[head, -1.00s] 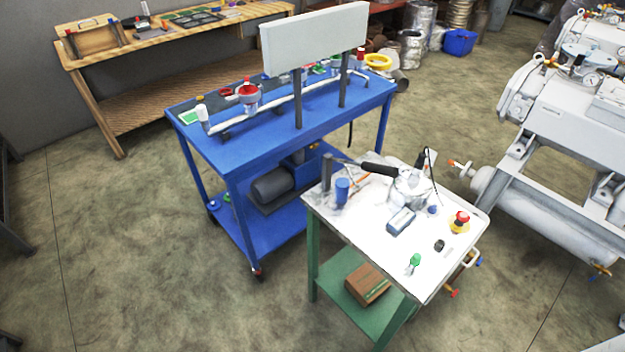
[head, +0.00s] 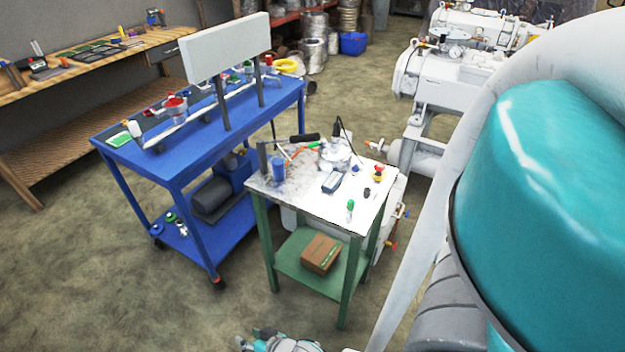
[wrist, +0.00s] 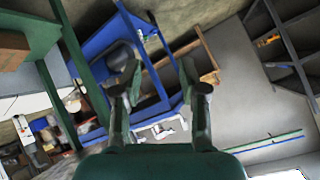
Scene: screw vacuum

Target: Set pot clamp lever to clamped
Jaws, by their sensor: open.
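A silvery pot (head: 335,156) stands near the back of the small white-topped green table (head: 309,210). A long black handle (head: 304,138) sticks out to the left beside the pot; it may be the clamp lever, but its setting is too small to tell. My gripper (wrist: 158,85) is open and empty in the wrist view, its two dark fingers spread apart. In the head view my arm fills the right side, and part of its end shows at the bottom edge, low in front of the table and apart from the pot.
A blue cart (head: 185,160) with a white panel (head: 228,46) stands left of the table. A cardboard box (head: 321,253) lies on the lower shelf. Floor in front is clear.

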